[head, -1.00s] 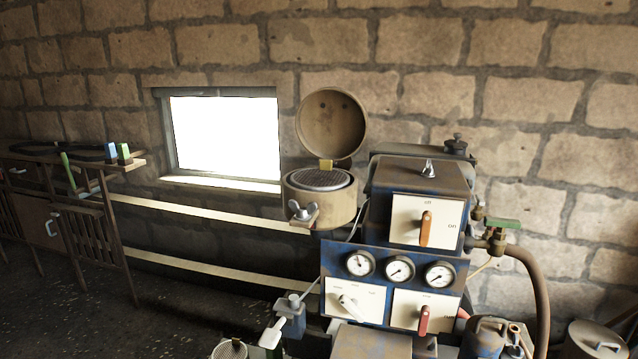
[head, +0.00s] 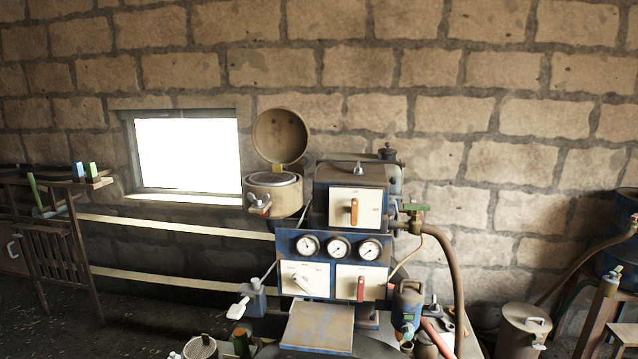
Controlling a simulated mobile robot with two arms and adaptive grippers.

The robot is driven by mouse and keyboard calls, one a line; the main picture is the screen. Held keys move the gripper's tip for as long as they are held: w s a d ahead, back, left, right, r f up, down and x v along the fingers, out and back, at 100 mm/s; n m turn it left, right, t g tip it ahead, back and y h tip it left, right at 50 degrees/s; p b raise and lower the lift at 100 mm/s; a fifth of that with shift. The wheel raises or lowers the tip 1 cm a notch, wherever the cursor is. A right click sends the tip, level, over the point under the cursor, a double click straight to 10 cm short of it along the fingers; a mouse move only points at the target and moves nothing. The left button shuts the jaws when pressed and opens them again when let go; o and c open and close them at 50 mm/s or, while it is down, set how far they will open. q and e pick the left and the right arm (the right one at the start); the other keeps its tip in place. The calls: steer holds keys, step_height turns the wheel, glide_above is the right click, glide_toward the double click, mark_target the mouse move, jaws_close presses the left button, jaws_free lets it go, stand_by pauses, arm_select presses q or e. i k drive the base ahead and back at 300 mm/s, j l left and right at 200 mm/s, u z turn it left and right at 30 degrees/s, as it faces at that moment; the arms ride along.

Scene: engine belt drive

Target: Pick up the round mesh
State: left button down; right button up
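A round grey mesh (head: 273,179) sits in the top of a tan round housing (head: 276,196). The housing's round lid (head: 281,136) stands open behind it, and a wing nut (head: 259,203) is at its front left. The mesh is seen at a shallow angle, with its rim level with the housing's top. A second round, mesh-like top (head: 201,348) shows at the bottom edge, partly cut off. Neither of my grippers shows in the head view.
A blue machine with a control panel (head: 325,250), gauges and levers stands right of the housing. A thick hose (head: 455,275) hangs at its right. A metal canister (head: 523,330) stands lower right. A wooden rack (head: 55,225) is at left; dark floor is clear between.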

mark_target(276, 177)
steer(key=i+j+z, duration=0.25)
steer(key=j+z, duration=0.3)
steer(key=j, duration=0.15)
steer(key=j+z, duration=0.25)
steer(key=j, duration=0.15)
steer(key=i+j, duration=0.1)
steer(key=j, duration=0.5)
steer(key=i+j, duration=0.1)
steer(key=j, duration=1.15)
steer(key=i+j, duration=0.15)
steer(key=j, duration=0.5)
steer(key=i+j, duration=0.1)
steer(key=j, duration=0.5)
steer(key=i+j, duration=0.1)
steer(key=j, duration=0.5)
